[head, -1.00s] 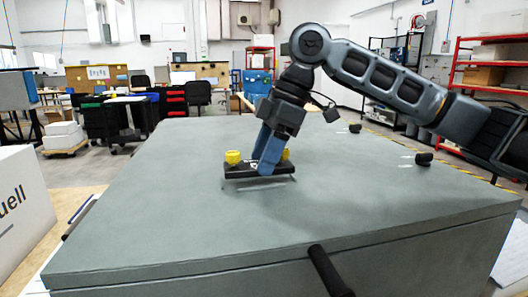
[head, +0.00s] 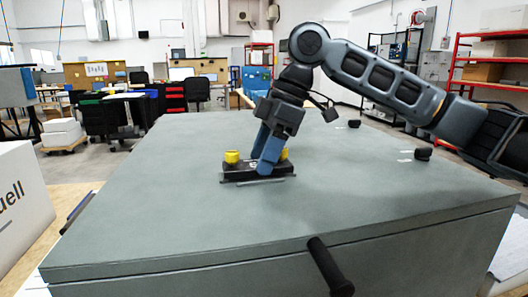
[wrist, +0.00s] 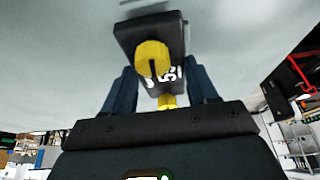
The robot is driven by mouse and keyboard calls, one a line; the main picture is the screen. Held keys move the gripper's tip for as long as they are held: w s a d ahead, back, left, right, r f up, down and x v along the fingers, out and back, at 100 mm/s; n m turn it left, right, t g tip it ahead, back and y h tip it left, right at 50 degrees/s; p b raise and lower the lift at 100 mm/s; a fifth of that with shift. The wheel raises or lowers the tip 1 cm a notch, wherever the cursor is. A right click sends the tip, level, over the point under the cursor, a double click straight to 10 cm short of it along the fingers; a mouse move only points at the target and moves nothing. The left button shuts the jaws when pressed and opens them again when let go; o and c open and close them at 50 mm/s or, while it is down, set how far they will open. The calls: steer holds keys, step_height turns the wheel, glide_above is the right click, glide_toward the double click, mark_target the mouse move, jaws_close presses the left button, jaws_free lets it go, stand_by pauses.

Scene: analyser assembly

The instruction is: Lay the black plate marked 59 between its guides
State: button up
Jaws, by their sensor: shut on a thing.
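The black plate (head: 238,172) with two yellow knobs is at or just above the grey top, left of its middle in the head view. My gripper (head: 266,160) points down and is shut on the plate between the knobs. In the wrist view my blue fingers (wrist: 162,84) stand on either side of the plate (wrist: 133,38). White marking shows there, partly hidden by a yellow knob. A thin light rail (head: 262,182), perhaps a guide, runs along the plate's near edge. The far side of the plate and any guide there are hidden. I cannot tell whether the plate touches the top.
The large grey top (head: 330,205) is mostly clear around the plate. Two black knobs (head: 423,154) stand at its right side, and a black handle (head: 328,265) is on the front edge. A white box (head: 20,200) stands at the left.

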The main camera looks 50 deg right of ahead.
steer(key=shift+f, duration=0.6)
steer(key=o, duration=1.2)
steer(key=shift+s+f, duration=0.1)
steer(key=shift+a, duration=0.1)
step_height(320, 180, up, 8)
steer(key=p, duration=0.6)
steer(key=shift+f, duration=0.25)
